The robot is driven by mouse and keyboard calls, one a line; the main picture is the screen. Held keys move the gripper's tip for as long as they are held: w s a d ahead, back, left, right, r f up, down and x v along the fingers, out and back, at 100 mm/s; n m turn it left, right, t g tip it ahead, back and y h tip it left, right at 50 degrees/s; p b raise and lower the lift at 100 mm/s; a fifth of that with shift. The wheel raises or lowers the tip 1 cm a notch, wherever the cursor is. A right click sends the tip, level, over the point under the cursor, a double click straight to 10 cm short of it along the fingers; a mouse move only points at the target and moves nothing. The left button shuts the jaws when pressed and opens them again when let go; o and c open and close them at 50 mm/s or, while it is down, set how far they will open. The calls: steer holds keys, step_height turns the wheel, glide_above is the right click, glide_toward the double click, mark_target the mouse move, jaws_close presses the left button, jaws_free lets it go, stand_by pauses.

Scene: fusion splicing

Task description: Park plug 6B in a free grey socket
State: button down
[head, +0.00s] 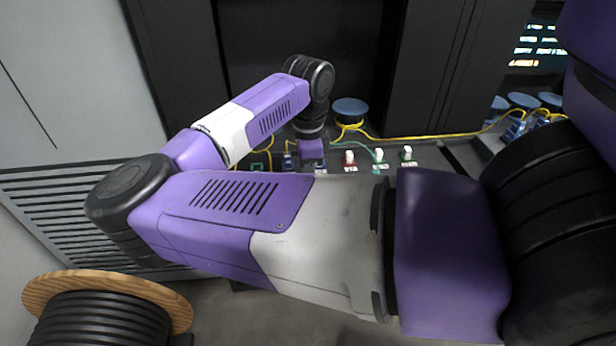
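My gripper (312,151) is at the far end of my arm, over a grey panel (428,159). Its fingers are hidden behind its purple body and my forearm, so I cannot see whether it holds anything. Right of it, white plugs stand on the panel: one over a red base (350,158), one with a green cable by it (379,155), and one over a green base (407,154). Left of it are a blue connector (289,162) and a dark green one (258,164). No label is readable, so I cannot tell which is 6B. No grey socket is clearly visible.
A blue-topped spool (350,107) with yellow cable (430,136) stands behind the panel. More blue spools (523,101) stand at the right. A large wooden reel (108,290) is at lower left. Dark cabinets (440,60) rise behind. My arm hides the panel's front.

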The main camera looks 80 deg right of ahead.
steer(key=shift+f+b, duration=0.45)
steer(key=shift+f, duration=0.05)
steer(key=c, duration=1.1)
jaws_free()
steer(key=shift+r, duration=3.95)
